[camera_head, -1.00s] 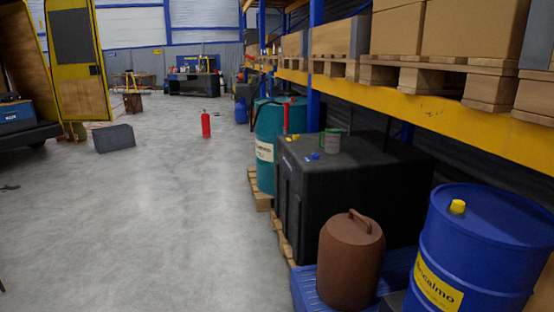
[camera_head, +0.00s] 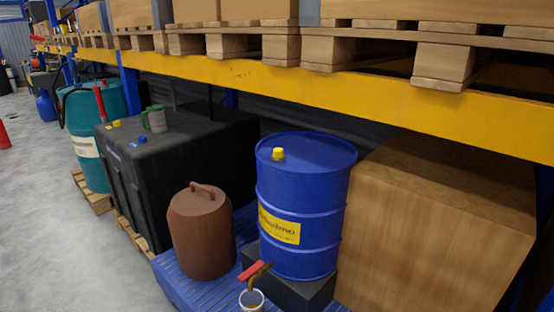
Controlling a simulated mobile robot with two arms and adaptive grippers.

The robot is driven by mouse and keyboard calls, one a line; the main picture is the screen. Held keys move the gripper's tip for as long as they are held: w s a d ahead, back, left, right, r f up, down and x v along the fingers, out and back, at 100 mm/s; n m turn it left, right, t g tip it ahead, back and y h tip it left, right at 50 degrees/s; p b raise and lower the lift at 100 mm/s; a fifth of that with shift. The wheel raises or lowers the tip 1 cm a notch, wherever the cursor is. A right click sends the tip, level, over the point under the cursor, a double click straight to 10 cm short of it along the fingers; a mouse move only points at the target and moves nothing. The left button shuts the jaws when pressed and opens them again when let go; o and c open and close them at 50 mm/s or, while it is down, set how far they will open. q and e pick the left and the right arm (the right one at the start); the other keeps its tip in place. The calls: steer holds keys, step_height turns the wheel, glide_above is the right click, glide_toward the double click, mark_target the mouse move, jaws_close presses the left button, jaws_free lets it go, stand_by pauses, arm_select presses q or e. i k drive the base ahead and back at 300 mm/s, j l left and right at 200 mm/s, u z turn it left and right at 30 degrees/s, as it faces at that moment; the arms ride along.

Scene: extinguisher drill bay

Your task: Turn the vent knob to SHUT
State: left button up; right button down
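No knob with a readable SHUT mark can be made out. A blue drum (camera_head: 305,205) stands upright on a dark block (camera_head: 290,288), with a small yellow cap (camera_head: 278,154) on its top. A tap with a red handle (camera_head: 251,270) shows low in front of the drum, above a small open container (camera_head: 251,299). I cannot tell whether the cap or the tap is the vent knob. Neither of my grippers is in view.
A brown lidded can (camera_head: 201,233) stands on a blue ribbed platform (camera_head: 182,285). A black tank (camera_head: 165,175), teal drum (camera_head: 90,160) and large wooden box (camera_head: 430,235) flank it. A yellow shelf beam (camera_head: 340,95) runs overhead. Clear floor (camera_head: 70,260) lies left.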

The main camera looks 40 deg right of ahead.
mark_target(278, 152)
steer(key=i+l+z, duration=0.15)
steer(key=l, duration=0.25)
steer(key=i+l+z, duration=0.15)
steer(key=l, duration=0.3)
steer(key=i+l+z, duration=0.1)
steer(key=l, duration=0.3)
